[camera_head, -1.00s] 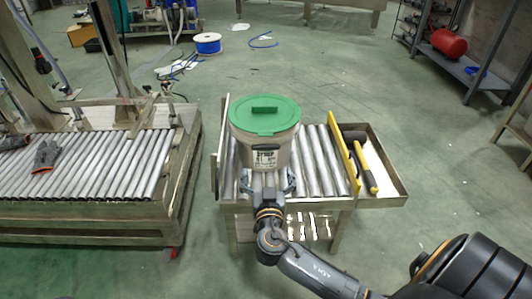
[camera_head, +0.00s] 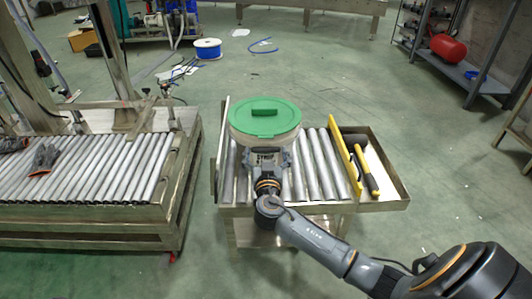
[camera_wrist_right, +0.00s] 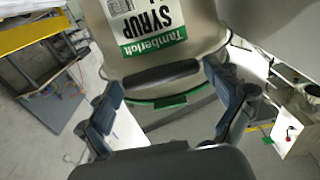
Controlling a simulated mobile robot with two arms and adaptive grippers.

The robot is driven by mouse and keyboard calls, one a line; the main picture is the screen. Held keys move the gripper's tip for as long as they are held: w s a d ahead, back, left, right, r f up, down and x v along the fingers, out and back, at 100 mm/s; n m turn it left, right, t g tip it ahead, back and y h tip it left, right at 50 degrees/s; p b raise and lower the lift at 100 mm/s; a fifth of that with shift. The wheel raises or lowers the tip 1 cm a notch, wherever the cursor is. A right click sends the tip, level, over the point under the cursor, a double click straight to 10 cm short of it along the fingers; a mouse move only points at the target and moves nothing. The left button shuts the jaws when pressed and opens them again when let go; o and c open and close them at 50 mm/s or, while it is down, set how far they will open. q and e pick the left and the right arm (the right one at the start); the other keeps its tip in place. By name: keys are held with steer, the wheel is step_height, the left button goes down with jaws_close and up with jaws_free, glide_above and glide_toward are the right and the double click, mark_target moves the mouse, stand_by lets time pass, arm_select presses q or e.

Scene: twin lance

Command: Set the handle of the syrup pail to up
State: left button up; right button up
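The syrup pail (camera_head: 240,142) stands upright on the small roller table, with a green lid (camera_head: 265,116) on top. Its body and label show upside down in the right wrist view (camera_wrist_right: 190,18). The dark handle grip (camera_wrist_right: 155,75) lies against the pail's front, just below the lid rim. My right gripper (camera_head: 267,158) is at the pail's front, hiding most of the label in the head view. In the right wrist view my right gripper (camera_wrist_right: 163,80) is open, a finger on either side of the handle grip, apart from it. My left gripper is not in view.
The small roller table (camera_head: 318,180) has a yellow guide rail (camera_head: 345,155) and a side tray (camera_head: 388,185) holding a yellow-and-black tool (camera_head: 366,170). A larger roller conveyor (camera_head: 100,170) with gloves (camera_head: 42,158) stands at the left. Floor between them is clear.

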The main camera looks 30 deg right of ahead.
steer(key=c, duration=1)
steer(key=shift+c, duration=0.2)
